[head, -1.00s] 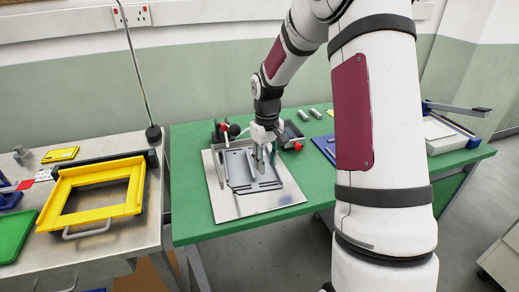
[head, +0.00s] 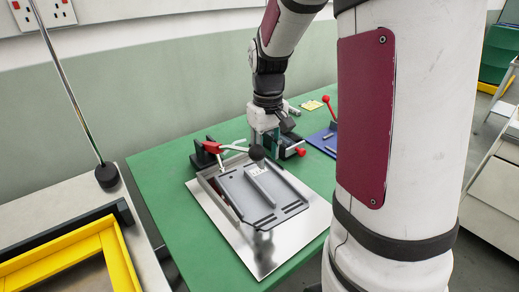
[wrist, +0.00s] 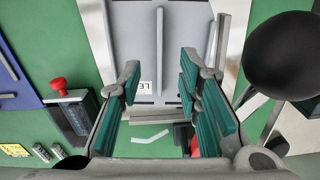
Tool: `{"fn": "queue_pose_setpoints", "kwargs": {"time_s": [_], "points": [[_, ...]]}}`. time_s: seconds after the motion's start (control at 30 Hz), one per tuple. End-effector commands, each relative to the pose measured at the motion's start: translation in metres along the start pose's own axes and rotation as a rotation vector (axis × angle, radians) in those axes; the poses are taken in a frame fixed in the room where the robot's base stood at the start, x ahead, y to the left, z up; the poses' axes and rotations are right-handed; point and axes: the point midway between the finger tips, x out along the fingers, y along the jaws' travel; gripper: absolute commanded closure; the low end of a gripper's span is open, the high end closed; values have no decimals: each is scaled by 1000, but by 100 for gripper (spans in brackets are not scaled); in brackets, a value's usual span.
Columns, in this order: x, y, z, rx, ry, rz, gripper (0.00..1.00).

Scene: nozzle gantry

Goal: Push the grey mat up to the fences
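The grey mat (head: 285,191), a flat tray-like piece with raised ribs and a small white label, lies on a shiny metal plate (head: 262,248). It also fills the upper middle of the wrist view (wrist: 180,55). One grey fence (head: 222,198) runs along the mat's left side; another fence bar (wrist: 150,116) crosses behind its far edge in the wrist view. The mat lies close to both; whether it touches them I cannot tell. My gripper (head: 266,148) is over the mat's far end. In the wrist view its teal fingers (wrist: 163,90) are apart, with nothing gripped between them.
A blue board (head: 325,138) lies to the right. A yellow frame (head: 75,262) is on the left bench. Green tabletop is clear at left.

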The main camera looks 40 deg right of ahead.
Motion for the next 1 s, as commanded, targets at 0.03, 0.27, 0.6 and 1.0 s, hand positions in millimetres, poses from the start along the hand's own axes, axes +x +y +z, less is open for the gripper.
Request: {"fn": "queue_pose_setpoints", "kwargs": {"time_s": [0.03, 0.27, 0.6, 1.0], "points": [[0, 0, 0, 0, 0, -1, 68], [0, 0, 1, 0, 0, -1, 68], [22, 0, 1, 0, -5, -2, 68], [93, 0, 1, -1, -4, -2, 68]]}}
